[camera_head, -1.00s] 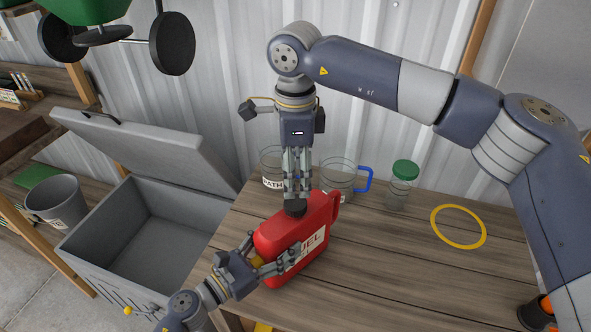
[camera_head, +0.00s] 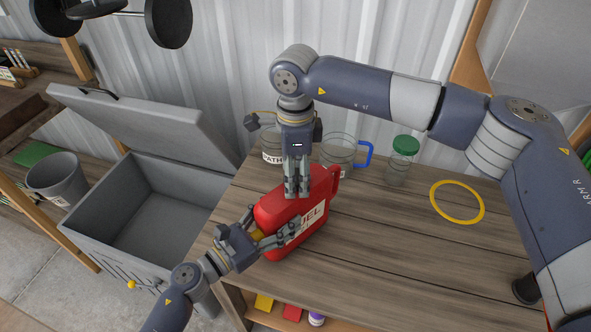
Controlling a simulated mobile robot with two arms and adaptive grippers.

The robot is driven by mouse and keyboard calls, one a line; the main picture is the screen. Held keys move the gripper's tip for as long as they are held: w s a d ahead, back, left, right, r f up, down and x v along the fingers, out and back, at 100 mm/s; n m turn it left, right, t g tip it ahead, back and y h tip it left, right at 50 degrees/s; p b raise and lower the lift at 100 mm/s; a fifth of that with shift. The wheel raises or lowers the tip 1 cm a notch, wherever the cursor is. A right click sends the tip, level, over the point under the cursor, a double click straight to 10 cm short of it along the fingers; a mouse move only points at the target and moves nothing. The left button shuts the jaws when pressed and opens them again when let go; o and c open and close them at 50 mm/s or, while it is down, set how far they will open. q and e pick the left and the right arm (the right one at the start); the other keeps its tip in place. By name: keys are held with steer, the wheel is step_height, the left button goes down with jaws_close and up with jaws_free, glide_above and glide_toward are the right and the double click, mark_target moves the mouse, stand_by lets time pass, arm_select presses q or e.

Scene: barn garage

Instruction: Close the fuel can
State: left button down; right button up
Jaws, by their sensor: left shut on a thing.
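The red fuel can (camera_head: 318,190) lies tilted on the wooden table, its white FUEL label facing the front right. My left gripper (camera_head: 284,232) is shut on the can's near lower side. My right gripper (camera_head: 297,192) comes down from above, its fingers pointing down and close together at the can's top. The fingertips cover the place of the can's mouth. No black cap shows now; whether it is behind or between the fingers cannot be seen.
Behind the can stand a clear jar (camera_head: 272,146), a clear jug with blue handle (camera_head: 366,155) and a green-lidded jar (camera_head: 406,146). A yellow ring (camera_head: 457,222) lies on the bare right of the table (camera_head: 400,240). An open grey chest (camera_head: 205,211) stands left.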

steer(key=c, duration=1)
steer(key=shift+o, duration=0.2)
steer(key=o, duration=1.2)
steer(key=shift+o, duration=0.2)
step_height(320, 180, up, 12)
